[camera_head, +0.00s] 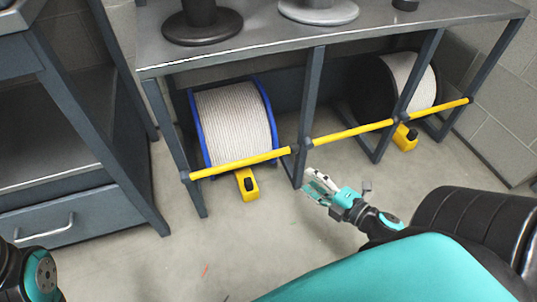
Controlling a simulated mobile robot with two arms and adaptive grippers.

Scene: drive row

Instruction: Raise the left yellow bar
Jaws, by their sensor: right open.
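The left yellow bar (240,164) lies across the front of the rack's left bay, low down, in front of a blue-flanged rope spool (235,118). It slopes up slightly to the right. My right gripper (312,184) is open and empty, just right of the middle post and below the bars. It is apart from the left bar. Of my left arm, only a part shows at the lower left corner; its gripper is out of view.
Another yellow bar (353,132) crosses the right bay before a black-flanged spool (408,78). Yellow chocks (247,185) sit by the spools. A drawer cabinet (60,224) stands at left. The floor (200,262) in front is clear.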

